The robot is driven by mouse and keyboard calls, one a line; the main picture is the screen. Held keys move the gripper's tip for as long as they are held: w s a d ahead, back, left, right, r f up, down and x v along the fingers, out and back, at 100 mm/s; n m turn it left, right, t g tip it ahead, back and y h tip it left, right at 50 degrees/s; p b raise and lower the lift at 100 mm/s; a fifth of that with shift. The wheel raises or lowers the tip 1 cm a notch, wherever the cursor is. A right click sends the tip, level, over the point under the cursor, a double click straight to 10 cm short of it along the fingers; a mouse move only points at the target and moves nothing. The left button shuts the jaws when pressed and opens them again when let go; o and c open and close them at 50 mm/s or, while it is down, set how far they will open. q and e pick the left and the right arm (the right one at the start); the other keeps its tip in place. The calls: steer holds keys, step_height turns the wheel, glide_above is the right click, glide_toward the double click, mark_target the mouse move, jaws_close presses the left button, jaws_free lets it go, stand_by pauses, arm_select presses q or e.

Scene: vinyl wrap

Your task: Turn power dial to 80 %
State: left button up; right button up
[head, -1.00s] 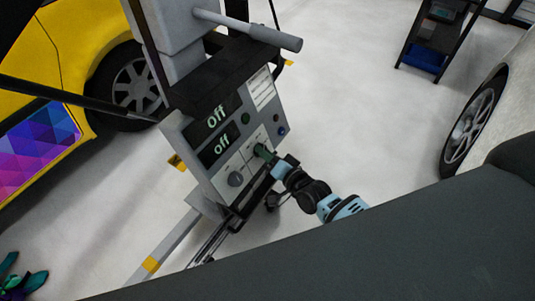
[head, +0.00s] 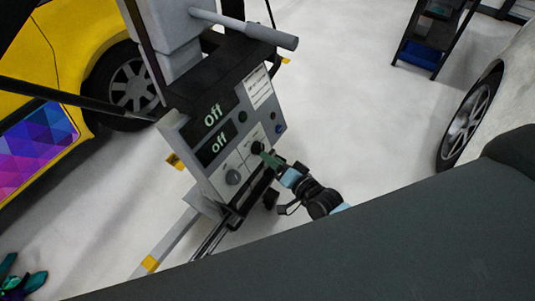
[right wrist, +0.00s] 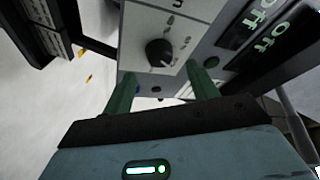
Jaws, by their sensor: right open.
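The grey machine's control panel (head: 205,167) stands in the middle of the head view, with two dark displays that both read "off". It has two dark dials, a lower-left one (head: 232,177) and an upper-right one (head: 257,147). Their labels are too small to read. My right gripper (head: 266,157) is at the upper-right dial. In the right wrist view, a black dial (right wrist: 159,52) with marks around it sits ahead of the open green fingers of my right gripper (right wrist: 162,84). The fingers look apart from the dial.
A yellow car (head: 65,60) stands at the left and a light-coloured car wheel (head: 468,122) at the right. A dark shelf cart (head: 430,35) is at the upper right. A teal object (head: 22,282) at the lower left is unclear.

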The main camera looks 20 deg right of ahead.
steer(key=v, duration=0.3)
steer(key=shift+s, duration=0.1)
arm_select(q)
steer(key=shift+a, duration=0.1)
arm_select(e)
steer(key=shift+a, duration=0.1)
stand_by(0.4)
